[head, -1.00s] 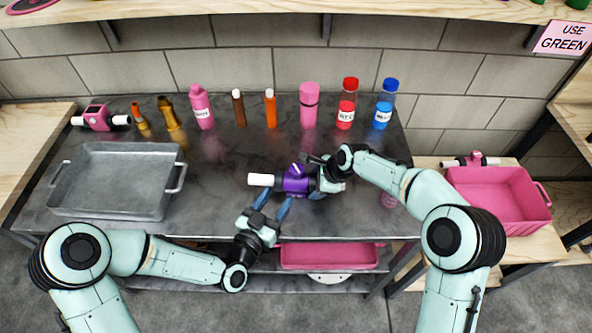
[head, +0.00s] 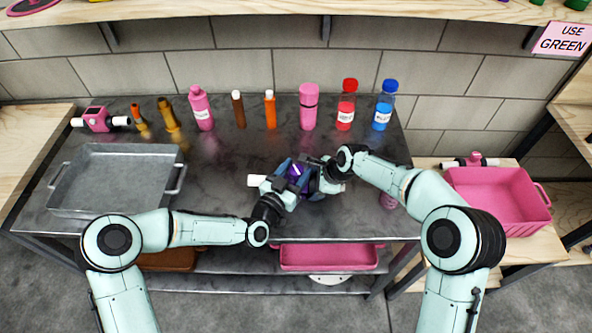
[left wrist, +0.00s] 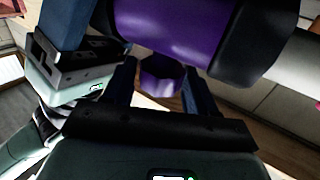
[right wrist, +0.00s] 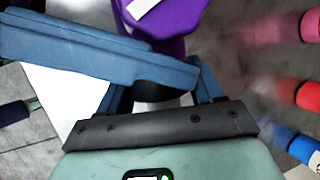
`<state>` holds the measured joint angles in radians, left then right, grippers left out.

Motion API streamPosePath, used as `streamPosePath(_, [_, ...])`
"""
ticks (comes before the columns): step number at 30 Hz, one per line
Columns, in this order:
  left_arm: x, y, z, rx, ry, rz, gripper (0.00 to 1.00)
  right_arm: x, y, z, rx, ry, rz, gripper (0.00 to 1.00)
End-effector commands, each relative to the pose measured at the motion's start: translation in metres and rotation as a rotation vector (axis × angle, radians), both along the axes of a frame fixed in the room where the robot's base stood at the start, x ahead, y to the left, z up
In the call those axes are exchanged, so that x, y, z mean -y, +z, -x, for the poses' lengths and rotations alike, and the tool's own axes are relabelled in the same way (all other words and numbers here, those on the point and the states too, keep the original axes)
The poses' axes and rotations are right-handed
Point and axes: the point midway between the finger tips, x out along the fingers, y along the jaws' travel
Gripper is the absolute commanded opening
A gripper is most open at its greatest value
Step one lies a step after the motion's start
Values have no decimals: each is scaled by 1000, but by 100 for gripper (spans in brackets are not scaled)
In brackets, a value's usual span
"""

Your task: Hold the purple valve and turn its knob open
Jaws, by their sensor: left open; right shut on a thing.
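The purple valve (head: 296,172) is near the front of the dark table in the head view, largely covered by both grippers. Its white pipe end (head: 257,181) sticks out to the left. My right gripper (head: 319,179) is shut on the right side of the valve; the right wrist view shows its blue fingers closed at a dark part below the purple body (right wrist: 170,18). My left gripper (head: 294,168) is open at the valve. In the left wrist view the purple knob (left wrist: 160,76) sits between its two fingers; contact cannot be told.
A grey metal tray (head: 118,150) stands at the left of the table. A pink valve (head: 97,119) and several bottles (head: 308,108) line the back. A pink bin (head: 500,195) stands at the right. Another pink bin (head: 328,258) is under the table.

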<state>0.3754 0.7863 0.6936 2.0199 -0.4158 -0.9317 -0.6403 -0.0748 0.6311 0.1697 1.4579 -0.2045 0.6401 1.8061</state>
Motion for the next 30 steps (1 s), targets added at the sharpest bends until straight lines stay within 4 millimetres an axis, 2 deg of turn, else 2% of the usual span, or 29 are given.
streamPosePath(8, [1, 0, -2, 0, 0, 0, 57, 0, 0, 0, 1, 0, 0, 23])
streamPosePath(9, [1, 0, -2, 0, 0, 0, 50, 0, 0, 0, 1, 0, 0, 23])
streamPosePath(12, [1, 0, -2, 0, 0, 0, 20, 0, 0, 0, 1, 0, 0, 23])
streamPosePath(20, [4, 1, -1, 1, 47, 4, 19, 0, 0, 0, 1, -1, 0, 23])
streamPosePath(30, [5, 1, -1, 1, 326, 2, 19, 0, 0, 0, 1, 0, -1, 23])
